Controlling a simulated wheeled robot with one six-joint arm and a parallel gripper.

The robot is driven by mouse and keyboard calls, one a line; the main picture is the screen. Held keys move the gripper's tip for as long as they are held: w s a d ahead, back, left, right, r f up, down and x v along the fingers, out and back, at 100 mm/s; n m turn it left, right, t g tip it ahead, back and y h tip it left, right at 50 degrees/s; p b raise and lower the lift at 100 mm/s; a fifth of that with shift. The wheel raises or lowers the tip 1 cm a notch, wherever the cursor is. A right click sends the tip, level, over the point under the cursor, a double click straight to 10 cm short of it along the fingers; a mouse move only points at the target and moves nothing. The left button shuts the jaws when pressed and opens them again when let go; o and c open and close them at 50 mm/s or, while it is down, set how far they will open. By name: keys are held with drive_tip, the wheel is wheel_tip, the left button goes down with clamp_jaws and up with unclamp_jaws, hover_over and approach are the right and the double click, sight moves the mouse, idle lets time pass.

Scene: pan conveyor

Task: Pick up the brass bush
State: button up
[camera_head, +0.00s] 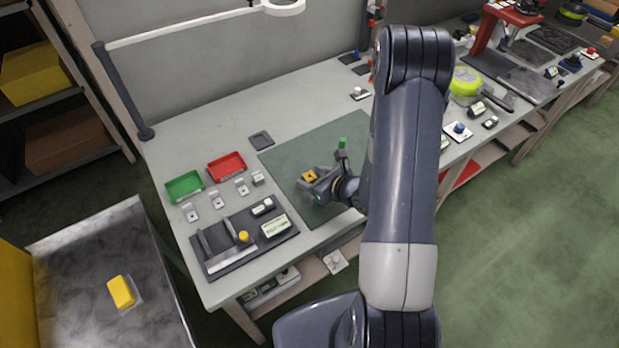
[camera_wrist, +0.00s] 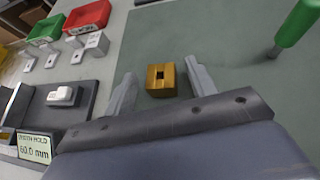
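The brass bush appears as a brass-yellow block with a dark square hole in its top. It sits on the green mat (camera_head: 285,158), in the head view (camera_head: 309,176) and in the wrist view (camera_wrist: 161,80). My gripper (camera_head: 311,181) is low over the mat, its fingers spread on either side of the block. In the wrist view my gripper (camera_wrist: 160,73) is open, with a visible gap between the block and each finger. The underside of the block is hidden.
A green-handled tool (camera_wrist: 297,24) stands upright on the mat, right of my gripper. A red tray (camera_head: 226,167), a green tray (camera_head: 184,186) and small grey blocks lie to the left. A dark fixture (camera_head: 283,238) with a display is nearer the front edge.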

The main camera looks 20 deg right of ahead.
drive_tip(key=c, duration=1.1)
drive_tip(key=shift+r, duration=0.1)
